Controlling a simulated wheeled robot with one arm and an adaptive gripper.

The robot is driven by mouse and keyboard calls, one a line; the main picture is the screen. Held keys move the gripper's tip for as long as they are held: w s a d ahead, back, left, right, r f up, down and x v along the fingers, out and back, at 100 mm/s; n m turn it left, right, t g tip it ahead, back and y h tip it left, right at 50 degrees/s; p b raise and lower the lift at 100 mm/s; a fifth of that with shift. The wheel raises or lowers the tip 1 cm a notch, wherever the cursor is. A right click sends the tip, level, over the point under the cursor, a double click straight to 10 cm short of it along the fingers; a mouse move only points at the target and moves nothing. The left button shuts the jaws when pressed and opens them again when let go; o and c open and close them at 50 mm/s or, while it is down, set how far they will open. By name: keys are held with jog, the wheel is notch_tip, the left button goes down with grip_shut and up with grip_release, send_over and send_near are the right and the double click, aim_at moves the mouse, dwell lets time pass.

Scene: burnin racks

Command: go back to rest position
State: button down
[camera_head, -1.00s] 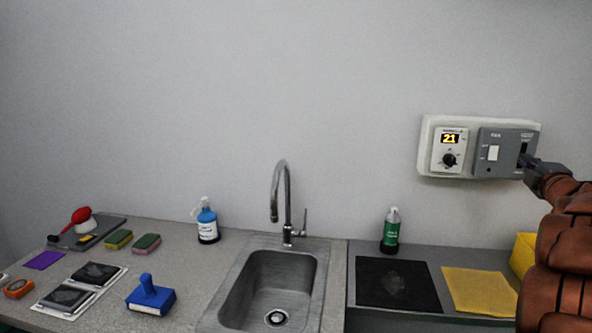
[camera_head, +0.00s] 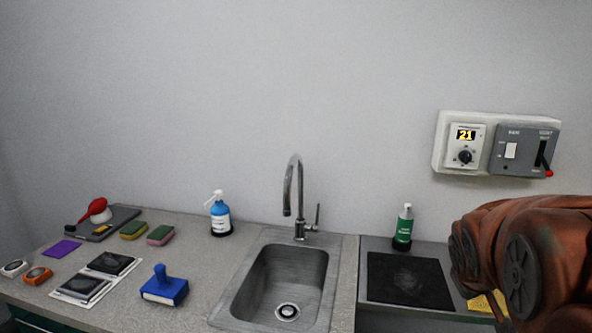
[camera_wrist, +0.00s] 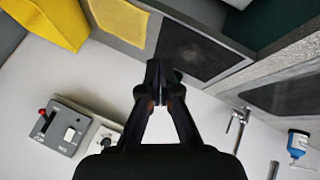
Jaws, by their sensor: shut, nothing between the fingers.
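My gripper (camera_wrist: 158,75) is shut and empty in the wrist view, hanging apart from the wall unit. In the head view my arm's brown links fill the lower right and the fingers do not show. The grey switch box (camera_head: 524,150) with a red-tipped lever (camera_head: 545,160) is on the wall at upper right, clear of my arm. The lever points down. The box also shows in the wrist view (camera_wrist: 62,127).
A dial unit (camera_head: 465,148) reads 21 beside the box. Below are a green bottle (camera_head: 403,228), a black mat (camera_head: 408,281) and a yellow cloth (camera_head: 482,304). A sink (camera_head: 250,283) with a tall tap (camera_head: 297,190) stands at the middle. The wall above is free.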

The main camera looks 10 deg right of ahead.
jog(key=s+a+f+g+y, duration=0.2)
jog(key=s+a+f+g, duration=0.1)
jog(key=s+a, duration=0.7)
jog(key=s+a+f+g+y, duration=0.3)
jog(key=s+a+f+g, duration=0.1)
jog(key=s+a, duration=0.7)
jog(key=shift+s+f, duration=0.85)
jog(key=shift+s, duration=0.4)
jog(key=shift+a, duration=0.2)
